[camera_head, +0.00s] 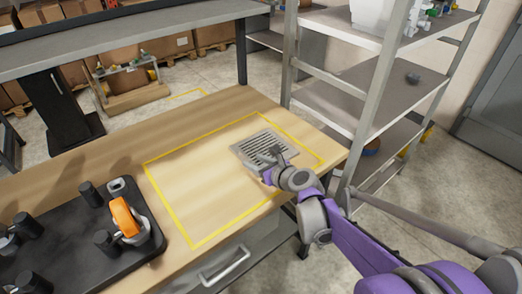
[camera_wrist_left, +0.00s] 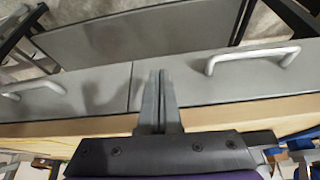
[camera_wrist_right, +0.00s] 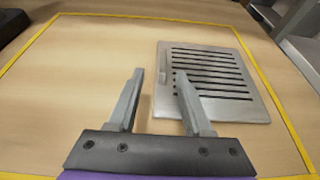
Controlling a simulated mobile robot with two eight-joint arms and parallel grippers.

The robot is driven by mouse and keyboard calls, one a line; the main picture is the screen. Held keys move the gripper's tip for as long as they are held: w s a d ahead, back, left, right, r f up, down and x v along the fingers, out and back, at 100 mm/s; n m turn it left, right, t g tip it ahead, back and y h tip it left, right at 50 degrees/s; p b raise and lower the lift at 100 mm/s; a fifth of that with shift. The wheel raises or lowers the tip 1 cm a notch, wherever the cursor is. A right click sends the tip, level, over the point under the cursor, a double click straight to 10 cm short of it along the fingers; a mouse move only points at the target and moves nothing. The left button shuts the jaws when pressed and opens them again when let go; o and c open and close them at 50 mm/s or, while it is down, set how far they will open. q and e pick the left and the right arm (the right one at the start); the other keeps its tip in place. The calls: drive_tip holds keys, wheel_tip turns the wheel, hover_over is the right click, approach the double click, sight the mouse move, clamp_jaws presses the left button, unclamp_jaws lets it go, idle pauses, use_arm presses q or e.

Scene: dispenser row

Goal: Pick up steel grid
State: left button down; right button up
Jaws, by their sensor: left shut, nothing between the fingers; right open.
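The steel grid (camera_head: 262,149) is a flat, slotted grey plate lying on the wooden bench top, inside a yellow outline near its right end. In the right wrist view the grid (camera_wrist_right: 222,82) lies just beyond my right gripper (camera_wrist_right: 158,77). That gripper is open with nothing between its fingers, and its right finger overlaps the grid's left edge in the picture. In the head view my right gripper (camera_head: 275,165) is at the grid's near edge. My left gripper (camera_wrist_left: 161,75) is shut and empty, in front of grey drawers; it is not seen in the head view.
The marked area (camera_head: 195,190) is otherwise clear. A metal shelf rack (camera_head: 376,85) stands right behind the bench. Drawer handles (camera_wrist_left: 250,58) stick out in the left wrist view.

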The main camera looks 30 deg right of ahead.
sight(244, 154)
drive_tip(key=x, duration=0.7)
drive_tip(key=shift+w+d+r, duration=0.15)
drive_tip(key=shift+w+d, duration=0.1)
drive_tip(key=shift+w, duration=0.05)
clamp_jaws()
idle(1.1)
